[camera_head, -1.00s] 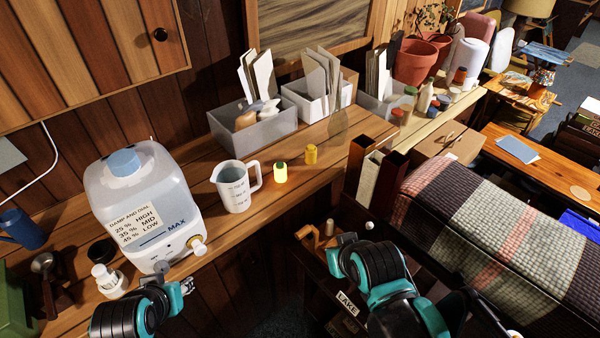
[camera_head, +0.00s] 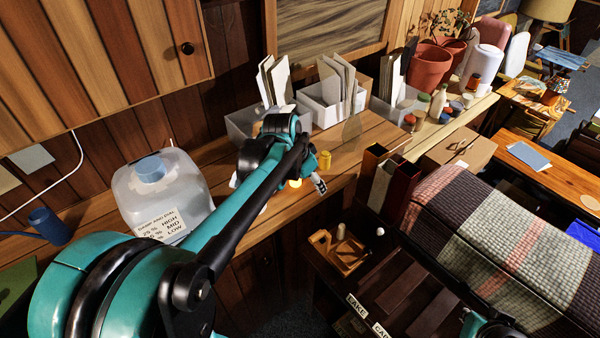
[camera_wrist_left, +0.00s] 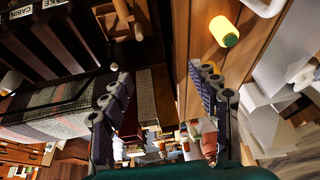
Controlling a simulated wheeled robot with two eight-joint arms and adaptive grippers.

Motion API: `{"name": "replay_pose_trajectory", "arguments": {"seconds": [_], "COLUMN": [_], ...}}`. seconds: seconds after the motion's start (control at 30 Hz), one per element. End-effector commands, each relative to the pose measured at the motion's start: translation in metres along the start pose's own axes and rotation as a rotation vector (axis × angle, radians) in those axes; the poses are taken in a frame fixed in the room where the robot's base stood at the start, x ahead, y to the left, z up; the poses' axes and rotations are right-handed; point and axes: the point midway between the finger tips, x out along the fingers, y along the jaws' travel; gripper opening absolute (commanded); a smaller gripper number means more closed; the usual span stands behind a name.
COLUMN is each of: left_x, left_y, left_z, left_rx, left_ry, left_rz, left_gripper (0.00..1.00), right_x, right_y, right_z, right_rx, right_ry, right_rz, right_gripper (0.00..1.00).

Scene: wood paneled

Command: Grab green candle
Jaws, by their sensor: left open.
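The candle with a yellow-green body (camera_head: 295,183) stands on the wooden counter, mostly hidden behind my left gripper in the head view. It shows clearly in the left wrist view as a yellow cylinder with a green end (camera_wrist_left: 223,31), near the top. My left gripper (camera_wrist_left: 162,76) is open and empty; the candle lies outside its jaws, beyond the right finger. In the head view the left gripper (camera_head: 283,182) hangs over the counter at the candle.
The white pitcher is mostly hidden by my left arm; its handle shows in the left wrist view (camera_wrist_left: 265,6). A water tank (camera_head: 165,190) stands left. Grey file bins (camera_head: 325,112) stand behind. A dark shelf with a wooden caddy (camera_head: 340,252) lies in front.

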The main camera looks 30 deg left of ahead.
Motion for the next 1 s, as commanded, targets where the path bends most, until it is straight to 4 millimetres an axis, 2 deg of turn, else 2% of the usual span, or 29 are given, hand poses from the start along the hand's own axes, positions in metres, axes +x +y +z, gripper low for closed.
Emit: {"name": "replay_pose_trajectory", "arguments": {"seconds": [0.03,0.2,0.3,0.4,0.5,0.6,1.0], "left_x": [0.005,0.039,0.059,0.075,0.085,0.094,0.138], "left_y": [-0.026,-0.094,-0.125,-0.146,-0.159,-0.162,-0.152], "left_z": [-0.012,-0.025,-0.024,-0.020,-0.016,-0.014,-0.015], "left_rx": [0.025,0.140,0.199,0.242,0.269,0.283,0.286], "left_ry": [-0.010,-0.024,-0.021,-0.014,-0.008,-0.005,-0.005], "left_rz": [0.018,0.092,0.129,0.156,0.171,0.180,0.179], "left_gripper": [0.61,0.61,0.61,0.61,0.61,0.61,0.61], "right_x": [-0.008,-0.021,-0.027,-0.031,-0.032,-0.032,-0.023], "right_y": [0.000,0.000,0.000,0.000,0.000,0.000,0.000], "right_z": [-0.006,-0.015,-0.019,-0.022,-0.023,-0.023,-0.017], "right_rx": [0.000,0.000,0.000,0.000,0.000,0.000,0.000], "right_ry": [0.000,0.000,0.000,0.000,0.000,0.000,0.000], "right_rz": [0.000,0.000,0.000,0.000,0.000,0.000,0.000], "right_gripper": [0.00,0.00,0.00,0.00,0.00,0.00,0.00]}}
